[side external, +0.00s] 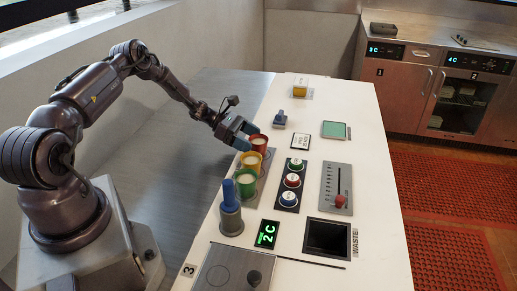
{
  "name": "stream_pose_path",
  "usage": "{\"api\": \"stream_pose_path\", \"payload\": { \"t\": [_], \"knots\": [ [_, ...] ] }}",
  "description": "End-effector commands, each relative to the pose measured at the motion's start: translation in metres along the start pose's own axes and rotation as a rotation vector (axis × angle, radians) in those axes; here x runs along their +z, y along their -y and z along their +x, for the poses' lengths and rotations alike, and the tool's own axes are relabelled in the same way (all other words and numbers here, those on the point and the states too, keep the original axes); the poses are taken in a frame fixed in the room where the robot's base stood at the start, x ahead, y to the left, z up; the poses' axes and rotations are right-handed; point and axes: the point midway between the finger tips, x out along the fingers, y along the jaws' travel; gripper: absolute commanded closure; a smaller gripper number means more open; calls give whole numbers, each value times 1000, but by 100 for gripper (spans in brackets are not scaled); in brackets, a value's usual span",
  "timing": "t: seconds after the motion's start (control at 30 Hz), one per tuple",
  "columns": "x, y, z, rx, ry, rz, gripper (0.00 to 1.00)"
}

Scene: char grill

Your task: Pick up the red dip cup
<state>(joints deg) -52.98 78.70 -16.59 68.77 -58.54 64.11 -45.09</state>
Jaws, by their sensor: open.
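The red dip cup (259,142) stands upright with pale contents at the far end of a row of three cups. A yellow cup (251,161) and a green cup (245,182) stand nearer in the same row. The fingers partly cover the cup's left edge.
A blue-handled tool in a grey holder (231,219) stands in front of the green cup. A panel of round buttons (291,185), a red-knobbed slider (338,200) and a square waste opening (327,239) lie to the right.

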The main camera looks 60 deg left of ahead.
Motion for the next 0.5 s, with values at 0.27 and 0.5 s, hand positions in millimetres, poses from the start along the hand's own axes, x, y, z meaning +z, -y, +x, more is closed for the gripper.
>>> {"api": "stream_pose_path", "payload": {
  "t": [0.27,0.5],
  "knots": [
    [-2,3,35,-1,0,-1,17],
    [-2,2,34,0,0,0,31]
  ]
}}
